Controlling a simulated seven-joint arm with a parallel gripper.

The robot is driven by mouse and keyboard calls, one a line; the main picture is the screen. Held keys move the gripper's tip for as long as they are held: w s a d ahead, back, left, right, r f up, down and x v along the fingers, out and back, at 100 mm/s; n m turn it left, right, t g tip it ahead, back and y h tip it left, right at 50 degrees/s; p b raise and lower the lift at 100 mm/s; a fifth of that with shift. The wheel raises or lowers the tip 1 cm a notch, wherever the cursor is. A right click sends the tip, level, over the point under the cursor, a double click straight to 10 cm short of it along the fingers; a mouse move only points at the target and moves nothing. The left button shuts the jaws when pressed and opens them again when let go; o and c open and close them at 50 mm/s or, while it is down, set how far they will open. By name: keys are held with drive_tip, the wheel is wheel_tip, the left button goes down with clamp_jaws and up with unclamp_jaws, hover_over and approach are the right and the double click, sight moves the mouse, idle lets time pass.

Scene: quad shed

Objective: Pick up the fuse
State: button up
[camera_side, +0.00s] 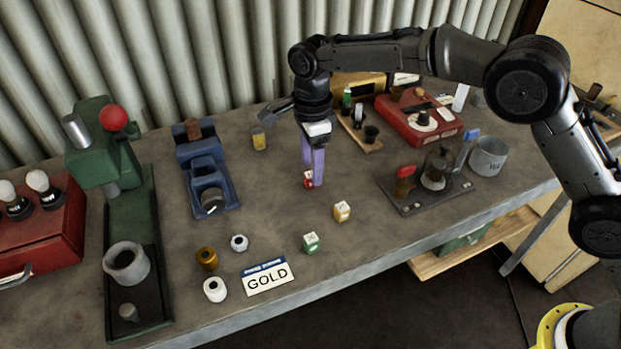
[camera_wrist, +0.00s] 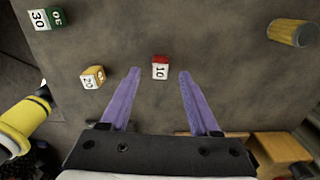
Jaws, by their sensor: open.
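Three small numbered blocks look like fuses. The red and white one marked 10 (camera_side: 308,180) sits on the bench at my fingertips; in the wrist view it (camera_wrist: 160,68) appears between the two purple fingers, slightly beyond their tips. My gripper (camera_side: 314,182) points down and is open, with a gap on both sides of the red block in the wrist view (camera_wrist: 158,74). The yellow block marked 20 (camera_side: 342,211) and the green block marked 30 (camera_side: 310,243) stand apart, nearer the front edge. A yellow cylinder (camera_side: 259,138) stands behind and left.
A blue fixture (camera_side: 208,180) and green press (camera_side: 100,150) stand left. A dark board with parts (camera_side: 425,192), a red box (camera_side: 420,120) and a grey cup (camera_side: 488,156) are right. A GOLD card (camera_side: 267,277) lies in front beside small round parts.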

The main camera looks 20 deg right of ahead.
sight(310, 174)
wheel_tip(310, 174, down, 3)
drive_tip(key=shift+a+f, duration=0.1)
clamp_jaws()
idle(0.3)
